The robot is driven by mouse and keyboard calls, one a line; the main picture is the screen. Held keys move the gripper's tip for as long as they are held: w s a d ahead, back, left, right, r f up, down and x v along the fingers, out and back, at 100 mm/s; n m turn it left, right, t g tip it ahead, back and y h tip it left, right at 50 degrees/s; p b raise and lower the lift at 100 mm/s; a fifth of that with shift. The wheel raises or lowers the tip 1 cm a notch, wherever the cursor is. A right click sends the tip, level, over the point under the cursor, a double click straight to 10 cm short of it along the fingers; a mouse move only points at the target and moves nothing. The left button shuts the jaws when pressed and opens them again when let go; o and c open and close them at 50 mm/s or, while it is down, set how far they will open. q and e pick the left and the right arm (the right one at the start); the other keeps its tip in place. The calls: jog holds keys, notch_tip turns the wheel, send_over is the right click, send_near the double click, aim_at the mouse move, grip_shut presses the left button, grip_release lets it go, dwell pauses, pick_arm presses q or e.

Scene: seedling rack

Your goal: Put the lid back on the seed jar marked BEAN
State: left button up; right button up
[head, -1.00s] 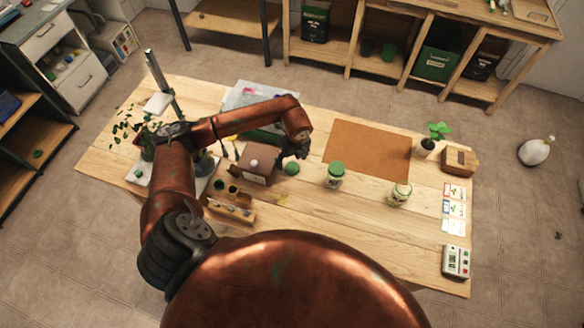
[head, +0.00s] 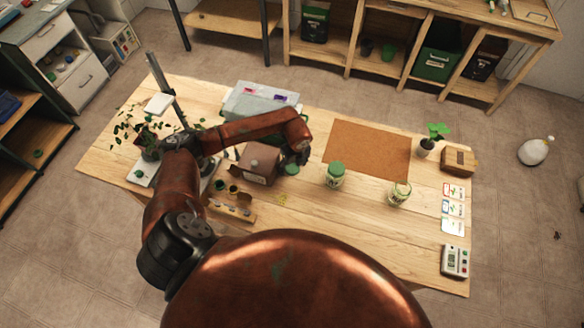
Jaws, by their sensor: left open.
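A loose green lid (head: 291,170) lies on the table beside the brown box. My left gripper (head: 297,160) is open, pointing down just above or at the lid and partly hiding it; I cannot tell whether they touch. A jar without a lid (head: 399,194) stands to the right, with pale contents. A second jar (head: 335,179) with a green lid on it stands between the loose lid and the open jar. The jar labels are too small to read. My right gripper is not in view.
A brown box (head: 258,164) stands just left of the lid. A clear-lidded bin (head: 260,103) is behind my arm. A brown mat (head: 368,150) lies behind the jars. A potted seedling (head: 427,146), cards and a meter (head: 455,261) line the right side. The front right table is clear.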

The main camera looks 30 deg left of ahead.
aim_at(292, 167)
pick_arm(q)
jog(key=shift+c, duration=0.2)
jog(key=c, duration=0.7)
jog(key=shift+r, duration=0.1)
jog(key=shift+r, duration=0.45)
notch_tip(292, 167, up, 2)
jog(key=shift+r, duration=0.2)
jog(key=s+d+r+b, duration=0.1)
jog(key=s+d+r, duration=0.8)
jog(key=d, duration=0.1)
jog(key=shift+s+r, duration=0.3)
jog(key=shift+s, duration=0.1)
